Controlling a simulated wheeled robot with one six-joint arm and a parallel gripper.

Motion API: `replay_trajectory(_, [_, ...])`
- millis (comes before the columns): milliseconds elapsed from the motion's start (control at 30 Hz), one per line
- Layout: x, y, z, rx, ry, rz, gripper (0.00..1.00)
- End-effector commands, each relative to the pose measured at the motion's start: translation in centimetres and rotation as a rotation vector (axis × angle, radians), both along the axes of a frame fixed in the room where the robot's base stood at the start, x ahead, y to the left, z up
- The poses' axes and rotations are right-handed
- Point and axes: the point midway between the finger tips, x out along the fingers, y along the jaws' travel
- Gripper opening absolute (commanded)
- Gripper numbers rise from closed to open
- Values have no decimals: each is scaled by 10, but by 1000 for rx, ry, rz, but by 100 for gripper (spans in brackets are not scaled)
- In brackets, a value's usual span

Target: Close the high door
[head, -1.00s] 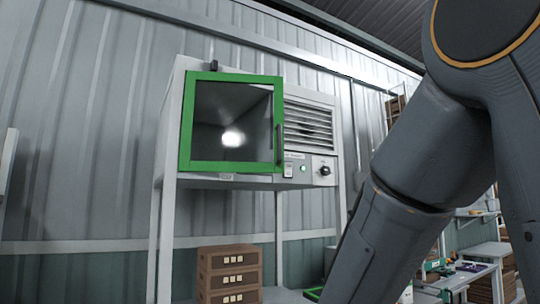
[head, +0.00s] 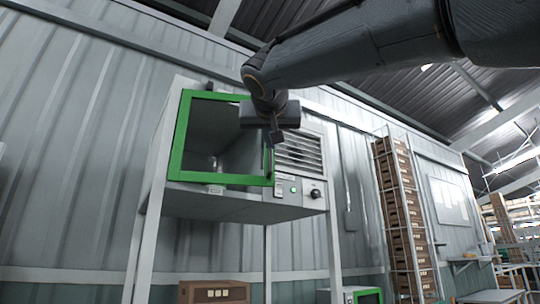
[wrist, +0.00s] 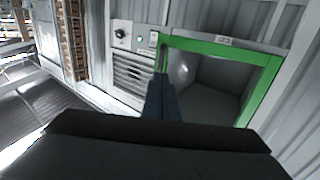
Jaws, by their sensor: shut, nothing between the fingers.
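The high door (head: 180,134) is a green-framed pane on the front of a raised white cabinet (head: 240,204). The cabinet's dim inside shows within the frame. I cannot tell whether the door sits flush or stands slightly off the cabinet. A dark upright handle (head: 268,160) is at the door's right side. My gripper (head: 277,136) is in front of the door's upper right corner and hides part of it. In the wrist view, turned upside down, the shut fingers (wrist: 154,98) overlap the green frame (wrist: 262,88) near the handle side. Contact cannot be told.
A louvred vent (head: 300,152) and a panel with a knob (head: 315,193) are right of the door. A brown crate (head: 213,292) and a green-edged unit (head: 366,296) are below. A tall crate rack (head: 405,215) stands to the right.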

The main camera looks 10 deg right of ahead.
Motion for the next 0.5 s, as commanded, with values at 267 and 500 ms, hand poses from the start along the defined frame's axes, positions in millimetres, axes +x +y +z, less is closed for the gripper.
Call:
replay_trajectory(267, [51, -14, 0, -2, 6, -4, 0])
replay_trajectory(500, [94, -25, 0, -3, 6, -2, 0])
